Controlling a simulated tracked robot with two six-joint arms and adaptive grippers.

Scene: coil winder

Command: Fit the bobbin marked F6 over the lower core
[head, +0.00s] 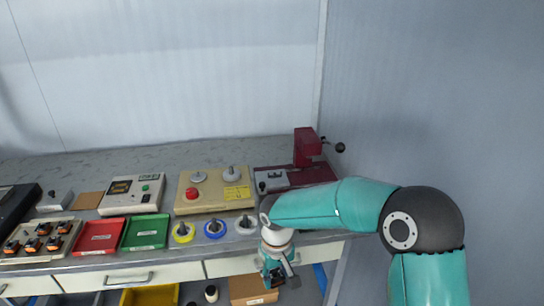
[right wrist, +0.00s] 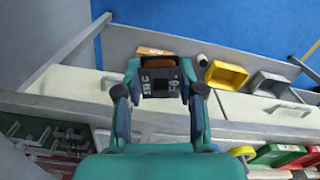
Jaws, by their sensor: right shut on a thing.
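My right gripper (head: 277,272) hangs in front of the bench edge. In the right wrist view the gripper (right wrist: 160,88) is shut on a dark block-like bobbin (right wrist: 160,76) with pale lettering. The mark looks like an F with a figure, but I cannot read it surely. At the back right of the bench stands a dark red press (head: 308,148) with a black-knobbed lever. A grey block (head: 271,182) with a dark middle sits at its left, perhaps holding the lower core; I cannot make the core out. My left gripper is out of view.
A beige rack (head: 18,255) holds several orange-and-black parts. Red (head: 99,237) and green (head: 145,233) trays, spools (head: 214,229) and a beige control box (head: 214,205) line the bench. Below are a yellow bin (head: 150,296) and a cardboard box (head: 252,289).

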